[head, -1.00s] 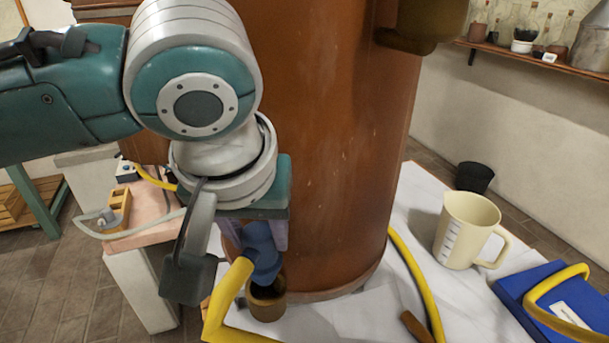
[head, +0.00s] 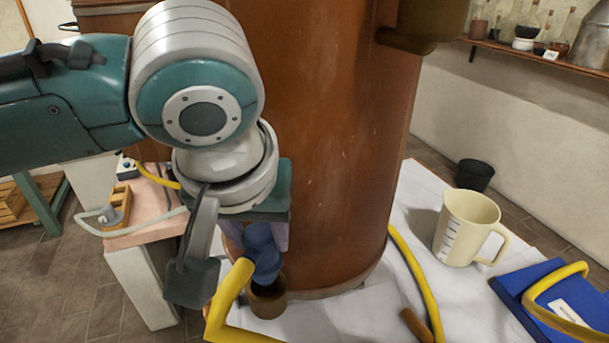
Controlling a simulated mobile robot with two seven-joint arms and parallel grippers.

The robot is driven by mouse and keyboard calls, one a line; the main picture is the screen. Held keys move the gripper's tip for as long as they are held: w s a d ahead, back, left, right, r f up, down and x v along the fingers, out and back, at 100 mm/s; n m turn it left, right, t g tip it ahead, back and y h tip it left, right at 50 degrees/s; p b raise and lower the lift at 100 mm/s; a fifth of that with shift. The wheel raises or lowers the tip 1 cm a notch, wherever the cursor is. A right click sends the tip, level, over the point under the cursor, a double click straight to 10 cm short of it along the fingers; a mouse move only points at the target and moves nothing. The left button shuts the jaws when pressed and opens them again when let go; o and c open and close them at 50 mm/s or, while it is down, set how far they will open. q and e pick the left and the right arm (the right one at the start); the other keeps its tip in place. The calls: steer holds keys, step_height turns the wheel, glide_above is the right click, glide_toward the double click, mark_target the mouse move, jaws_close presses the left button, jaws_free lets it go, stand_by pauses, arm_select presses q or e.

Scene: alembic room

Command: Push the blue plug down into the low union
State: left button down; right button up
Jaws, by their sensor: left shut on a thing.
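The blue plug (head: 264,252) stands upright, with its lower end at the mouth of the low union (head: 268,300), a brownish ring-shaped fitting at the foot of the big copper vessel. I cannot tell how deep the plug sits in it. A yellow hose (head: 232,292) is joined to the plug's side and bends toward the front. My left gripper (head: 253,236) points down from above and is shut on the blue plug; its fingers are partly hidden by the wrist. My right gripper is not in view.
The copper vessel (head: 330,150) stands close behind my left gripper. On the white table (head: 335,322) are a cream measuring jug (head: 467,228), a second yellow hose (head: 425,285) and a blue case (head: 530,300). A pink-topped stand (head: 150,215) is at left.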

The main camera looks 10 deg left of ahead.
mark_target(263, 260)
arm_select(q)
steer(key=shift+f+b, duration=0.45)
steer(key=shift+f, duration=1.05)
stand_by(1.5)
steer(key=shift+f+p, duration=0.3)
steer(key=shift+f, duration=0.4)
stand_by(2.3)
steer(key=shift+c, duration=1.6)
jaws_free()
steer(key=shift+r, duration=0.1)
